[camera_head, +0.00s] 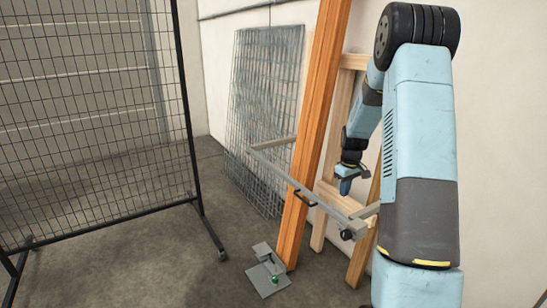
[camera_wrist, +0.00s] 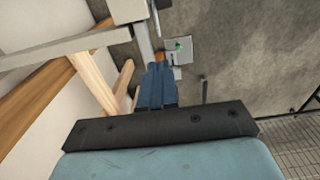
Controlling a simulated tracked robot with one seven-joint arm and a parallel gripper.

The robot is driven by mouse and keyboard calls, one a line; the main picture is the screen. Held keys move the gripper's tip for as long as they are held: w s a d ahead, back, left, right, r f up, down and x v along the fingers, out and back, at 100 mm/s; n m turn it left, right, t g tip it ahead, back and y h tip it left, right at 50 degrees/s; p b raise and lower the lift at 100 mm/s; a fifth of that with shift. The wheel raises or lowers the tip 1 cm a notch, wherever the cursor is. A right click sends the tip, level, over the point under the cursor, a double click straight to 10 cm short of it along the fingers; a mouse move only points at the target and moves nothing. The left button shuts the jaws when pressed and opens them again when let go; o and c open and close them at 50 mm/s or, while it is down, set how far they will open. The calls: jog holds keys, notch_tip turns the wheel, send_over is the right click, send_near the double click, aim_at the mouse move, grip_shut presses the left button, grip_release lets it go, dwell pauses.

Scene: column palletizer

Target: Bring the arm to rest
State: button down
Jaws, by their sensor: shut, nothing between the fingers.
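My gripper (camera_head: 347,186) hangs at the end of my blue arm, to the right of the orange wooden column (camera_head: 316,110) in the head view. Its fingers are together and hold nothing. The closed blue fingers also show in the wrist view (camera_wrist: 157,84). The grey frame (camera_head: 318,200) around the column lies close below the gripper in the head view. I cannot tell the exact gap between them.
A grey base plate (camera_head: 268,283) sits on the floor at the column's foot. Pale timber (camera_head: 337,203) stands behind the column by the wall. Wire mesh panels (camera_head: 262,110) lean on the wall. A black mesh fence (camera_head: 90,120) stands at left. Floor between fence and column is clear.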

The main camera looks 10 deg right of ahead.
jog(key=s+a+r+m+t, duration=0.1)
jog(key=s+a+r, duration=0.5)
jog(key=r, duration=0.4)
jog(key=s+a+r+m+t, duration=0.1)
jog(key=s+a+r, duration=0.55)
jog(key=r, duration=0.45)
jog(key=s+a+r+t, duration=0.1)
jog(key=s+a+r, duration=0.1)
jog(key=s, duration=0.5)
jog(key=s+a+r+m+t, duration=0.1)
jog(key=s+a+r, duration=0.1)
jog(key=s, duration=0.6)
jog(key=s+a+r+m+t, duration=0.1)
jog(key=s+a+r, duration=0.1)
jog(key=s, duration=0.5)
jog(key=shift+s+a+r, duration=0.35)
jog(key=shift+a, duration=0.5)
